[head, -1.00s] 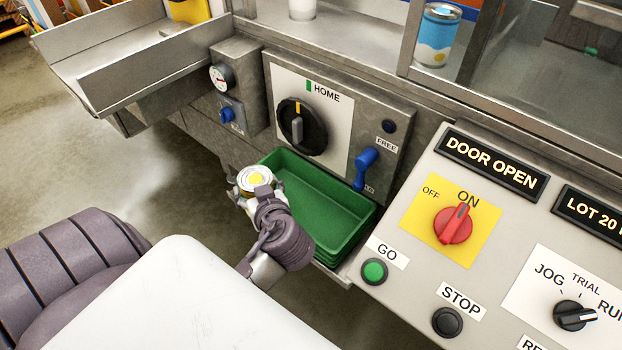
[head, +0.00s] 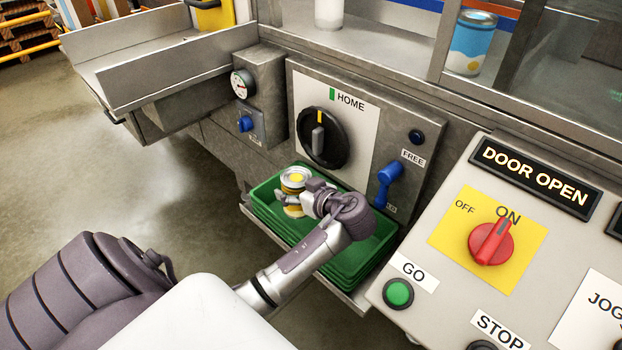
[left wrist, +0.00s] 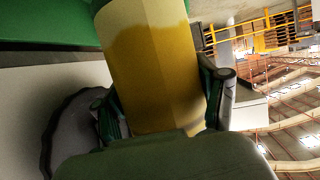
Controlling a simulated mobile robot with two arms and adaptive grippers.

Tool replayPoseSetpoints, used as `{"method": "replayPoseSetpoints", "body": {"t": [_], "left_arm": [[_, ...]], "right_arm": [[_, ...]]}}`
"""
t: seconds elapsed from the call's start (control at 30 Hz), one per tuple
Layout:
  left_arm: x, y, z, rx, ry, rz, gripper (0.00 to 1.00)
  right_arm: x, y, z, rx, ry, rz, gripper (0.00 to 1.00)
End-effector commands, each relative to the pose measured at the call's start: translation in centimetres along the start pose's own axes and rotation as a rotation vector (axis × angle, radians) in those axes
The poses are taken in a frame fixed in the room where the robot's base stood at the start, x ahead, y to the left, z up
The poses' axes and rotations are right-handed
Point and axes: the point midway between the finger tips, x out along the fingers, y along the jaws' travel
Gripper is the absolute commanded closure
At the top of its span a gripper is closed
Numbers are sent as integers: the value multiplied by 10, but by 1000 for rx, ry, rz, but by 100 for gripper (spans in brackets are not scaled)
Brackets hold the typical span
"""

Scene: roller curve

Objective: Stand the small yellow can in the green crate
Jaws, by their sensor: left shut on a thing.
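The small yellow can (head: 294,178) has a silvery top with a yellow disc and is upright in my left gripper (head: 302,197). The gripper is shut on it. In the head view the can is over the left part of the green crate (head: 345,279); I cannot tell whether its base touches the crate floor. In the left wrist view the can (left wrist: 155,65) fills the middle between the two fingers, with a green surface (left wrist: 45,25) of the crate at upper left. My right gripper is not in view.
A panel with a black dial (head: 320,138) and a blue lever (head: 386,182) stands right behind the crate. A control desk with a red switch (head: 490,241) is to the right. A metal chute (head: 165,70) is at upper left. A blue-and-yellow can (head: 470,42) stands behind the window frame.

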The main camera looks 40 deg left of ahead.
Motion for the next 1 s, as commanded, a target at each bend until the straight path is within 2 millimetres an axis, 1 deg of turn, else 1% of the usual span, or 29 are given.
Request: {"method": "replayPoseSetpoints", "body": {"t": [0.03, 0.23, 0.3, 0.53, 0.6, 0.77, 0.9, 1.0], "left_arm": [[2, 13, -1, -1, 2, 1, 68], [6, 53, -3, -1, 2, 1, 68], [14, 49, 16, 6, 2, -1, 68], [31, 49, 57, 3, 2, 1, 68], [34, 49, 65, 2, 2, 0, 68], [39, 48, 77, 1, 1, 1, 68], [47, 48, 96, 3, 1, 0, 68], [50, 52, 103, 1, 3, 1, 68]], "right_arm": [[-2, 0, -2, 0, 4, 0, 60], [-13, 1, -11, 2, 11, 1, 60], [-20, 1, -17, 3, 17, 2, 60], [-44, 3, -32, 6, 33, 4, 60], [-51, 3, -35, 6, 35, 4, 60], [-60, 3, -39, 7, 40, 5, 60], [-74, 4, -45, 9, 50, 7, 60], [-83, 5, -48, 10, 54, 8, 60]]}}
